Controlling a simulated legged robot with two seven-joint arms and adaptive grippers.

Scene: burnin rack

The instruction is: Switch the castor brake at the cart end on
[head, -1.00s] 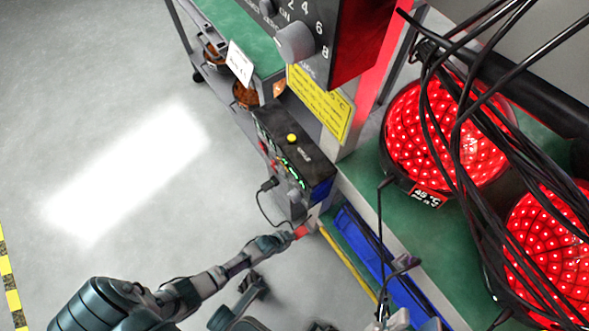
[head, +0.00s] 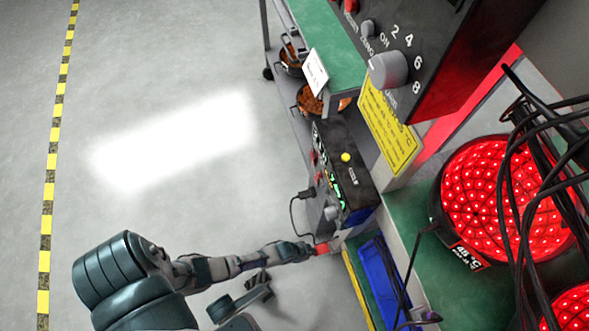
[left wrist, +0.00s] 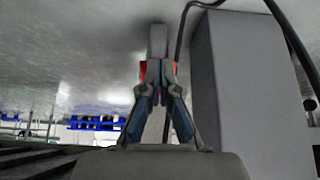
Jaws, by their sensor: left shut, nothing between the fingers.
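My left gripper (head: 318,249) is at the near lower corner of the bench-like cart (head: 408,200), beside the black control box. In the left wrist view my left gripper (left wrist: 157,65) is shut and empty, its fingertips close together. A small red part (left wrist: 144,68) shows just behind the fingertips, in front of a grey upright bar (left wrist: 157,38). I cannot tell whether the fingers touch it. I cannot make out the brake lever or its position for certain. A dark castor (head: 268,73) shows at the far end of the cart. My right gripper is not in view.
A black box with a yellow button (head: 346,157) and a plugged cable stands above my left gripper. A blue bin (head: 378,275) lies right of it. Red-lit domes (head: 505,200) and loose black cables (head: 525,130) fill the right. The grey floor (head: 170,60) at left is clear.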

